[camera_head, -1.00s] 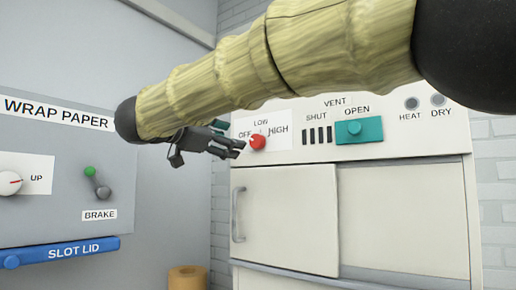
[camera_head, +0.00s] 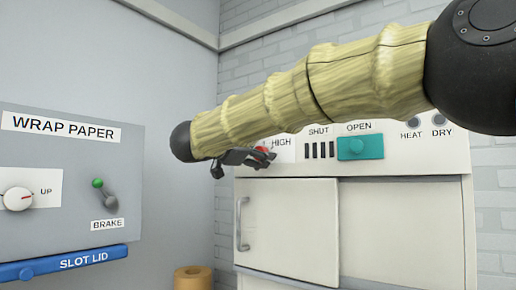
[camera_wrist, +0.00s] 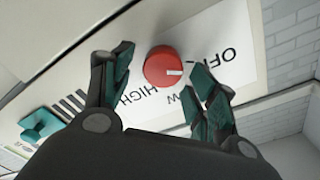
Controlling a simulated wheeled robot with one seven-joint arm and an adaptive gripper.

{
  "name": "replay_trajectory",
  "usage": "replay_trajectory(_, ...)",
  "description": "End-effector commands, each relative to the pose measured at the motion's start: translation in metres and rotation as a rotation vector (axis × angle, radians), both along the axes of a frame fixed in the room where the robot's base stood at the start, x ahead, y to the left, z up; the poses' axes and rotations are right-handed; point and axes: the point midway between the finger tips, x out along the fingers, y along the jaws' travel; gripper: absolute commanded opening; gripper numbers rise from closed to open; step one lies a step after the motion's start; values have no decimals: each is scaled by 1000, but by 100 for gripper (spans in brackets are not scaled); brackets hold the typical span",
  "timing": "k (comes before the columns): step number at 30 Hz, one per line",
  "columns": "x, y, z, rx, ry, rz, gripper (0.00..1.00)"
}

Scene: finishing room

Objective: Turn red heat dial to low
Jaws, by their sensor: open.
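The red heat dial (camera_wrist: 163,66) is round, on a white label plate (camera_wrist: 236,82) marked OFF, LOW and HIGH. In the wrist view its white pointer mark faces right, toward the OFF side; LOW is partly hidden by a finger. My gripper (camera_wrist: 165,72) is open, with one finger on each side of the dial; I cannot tell whether they touch it. In the head view my gripper (camera_head: 262,156) is in front of the dial, of which only a bit of red (camera_head: 262,149) shows.
A teal vent slider (camera_head: 360,147) sits right of the dial under OPEN. Below is a cabinet door (camera_head: 290,230) with a handle (camera_head: 242,224). At left, a grey WRAP PAPER panel (camera_head: 70,170) carries a knob (camera_head: 17,198), a brake lever (camera_head: 110,201) and a blue slot lid (camera_head: 62,263).

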Motion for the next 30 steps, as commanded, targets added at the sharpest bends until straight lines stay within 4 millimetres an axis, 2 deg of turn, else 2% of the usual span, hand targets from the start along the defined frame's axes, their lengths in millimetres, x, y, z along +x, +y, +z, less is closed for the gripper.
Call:
replay_trajectory(7,1,0,-2,0,1,1,58)
replay_trajectory(8,1,0,-1,0,1,1,55)
replay_trajectory(15,1,0,-1,-1,1,0,13)
replay_trajectory(23,1,0,-3,12,-8,0,13)
replay_trajectory(30,1,0,-7,91,-65,0,13)
